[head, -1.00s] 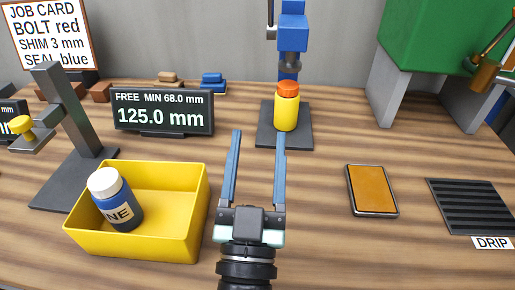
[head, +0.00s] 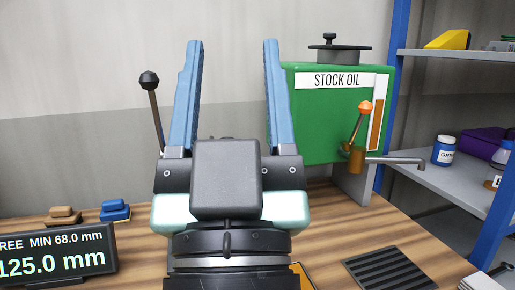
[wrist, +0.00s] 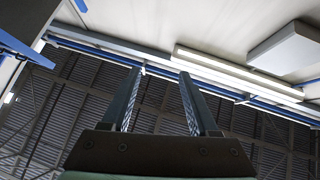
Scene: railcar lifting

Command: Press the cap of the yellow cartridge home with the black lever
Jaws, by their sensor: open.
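The black lever (head: 155,105) shows in the head view, a dark rod with a round black knob on top, just left of my gripper's left finger. My gripper (head: 231,48) is raised close in front of the head camera, its two blue fingers pointing up, open and with nothing between them. The lever stands beside the fingers, not between them; whether it touches is hard to tell. In the wrist view the open fingers (wrist: 160,76) point toward the ceiling, with no task object there. The yellow cartridge, its cap and the press body are not visible now; my gripper covers the middle of the bench.
A green stock oil tank (head: 325,115) with an orange-knobbed tap (head: 358,155) stands right of my gripper. A black drip grate (head: 388,270) lies below it. A display (head: 55,255) reads 125.0 mm at left. Shelves (head: 460,75) stand at far right.

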